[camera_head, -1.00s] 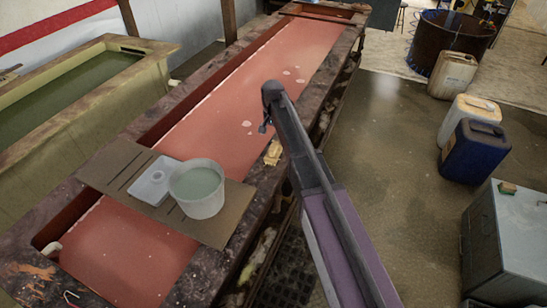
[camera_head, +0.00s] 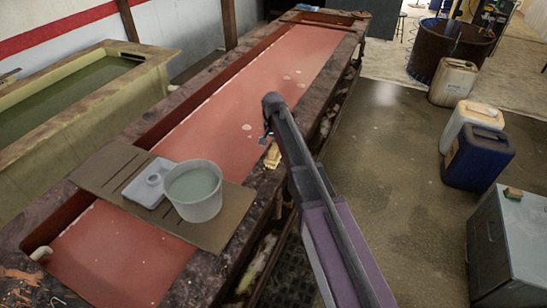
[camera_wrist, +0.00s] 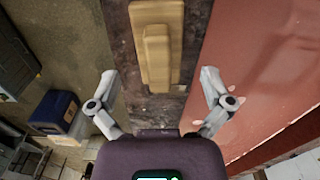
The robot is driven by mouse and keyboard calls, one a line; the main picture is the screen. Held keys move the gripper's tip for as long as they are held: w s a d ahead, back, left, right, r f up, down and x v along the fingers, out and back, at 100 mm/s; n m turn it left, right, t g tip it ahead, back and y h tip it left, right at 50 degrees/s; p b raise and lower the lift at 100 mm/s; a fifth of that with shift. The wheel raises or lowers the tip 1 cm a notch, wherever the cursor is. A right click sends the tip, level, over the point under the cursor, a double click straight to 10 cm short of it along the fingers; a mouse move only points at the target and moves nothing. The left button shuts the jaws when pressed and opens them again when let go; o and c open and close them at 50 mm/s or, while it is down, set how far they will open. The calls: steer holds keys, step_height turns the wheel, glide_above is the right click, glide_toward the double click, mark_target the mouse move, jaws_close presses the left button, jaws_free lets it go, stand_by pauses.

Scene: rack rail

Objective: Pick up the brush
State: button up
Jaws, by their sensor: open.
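The brush (camera_head: 272,156) is a small yellow-tan wooden block lying on the dark, worn right rim of the long vat with red liquid. In the wrist view the brush (camera_wrist: 157,45) lies lengthwise ahead of my gripper, with a narrower raised part on a wider base. My gripper (camera_head: 267,136) appears just behind the brush in the head view. In the wrist view my gripper (camera_wrist: 157,76) is open, with its fingers spread to either side of the brush's line and nothing between them. I see no contact with the brush.
Jerrycans, including a blue one (camera_head: 478,158), and a grey cabinet (camera_head: 515,240) stand at right. The floor between is clear.

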steer(key=shift+f, duration=0.1)
steer(key=shift+w+d+f+b, duration=0.1)
steer(key=shift+f+b, duration=1.15)
steer(key=shift+b, duration=0.1)
steer(key=shift+w+f+b, duration=0.1)
steer(key=shift+f+b, duration=1.15)
steer(key=shift+b, duration=0.05)
steer(key=c, duration=1.2)
